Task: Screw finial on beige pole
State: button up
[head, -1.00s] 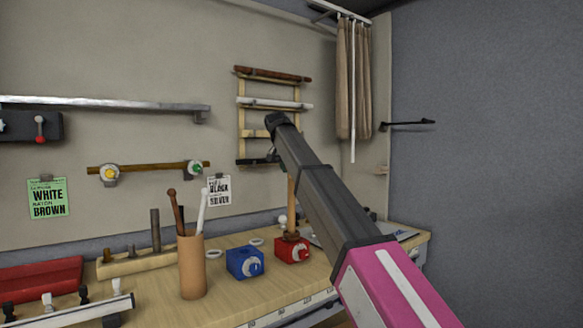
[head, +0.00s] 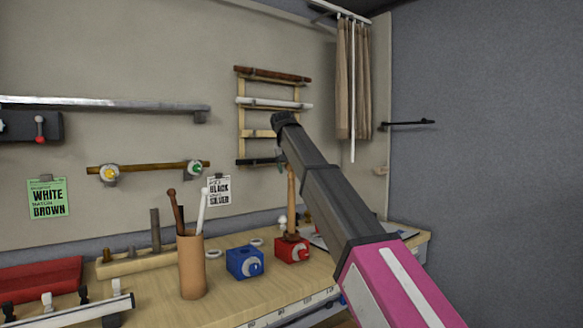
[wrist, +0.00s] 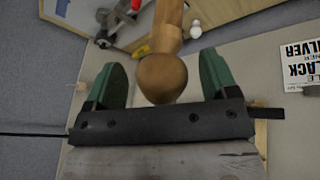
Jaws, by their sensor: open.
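In the wrist view a round brown wooden finial (wrist: 162,80) sits at the end of a tan pole (wrist: 168,28), close to the camera. My gripper (wrist: 161,70) is open, with one green finger on each side of the finial. A narrow gap shows on both sides. In the head view the tan pole (head: 291,198) stands upright from the red clamp block (head: 292,251), with my gripper (head: 282,160) at its top. The finial is hard to make out there. Whether it is seated on the pole cannot be told.
A blue block (head: 245,263) stands left of the red one. A brown cup (head: 192,270) holds several sticks. A wall rack (head: 240,120) with several poles hangs behind my gripper. White balls (wrist: 195,28) lie near the pole's base.

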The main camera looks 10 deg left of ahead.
jog(key=n+y, duration=0.1)
jog(key=n, duration=0.2)
jog(key=n+y, duration=0.1)
jog(key=n, duration=0.2)
jog(key=shift+y, duration=0.3)
jog(key=n, duration=0.2)
jog(key=n+g+y, duration=0.1)
jog(key=n, duration=0.1)
jog(key=shift+n+y, duration=0.3)
jog(key=c, duration=0.9)
jog(key=m, duration=0.2)
jog(key=m+t+h, duration=0.1)
jog(key=m, duration=0.1)
jog(key=shift+h, duration=0.3)
jog(key=shift+c, duration=0.2)
jog(key=m+h, duration=0.2)
jog(key=m, duration=0.3)
jog(key=o, duration=0.9)
jog(key=shift+o, duration=0.2)
jog(key=shift+r, duration=0.1)
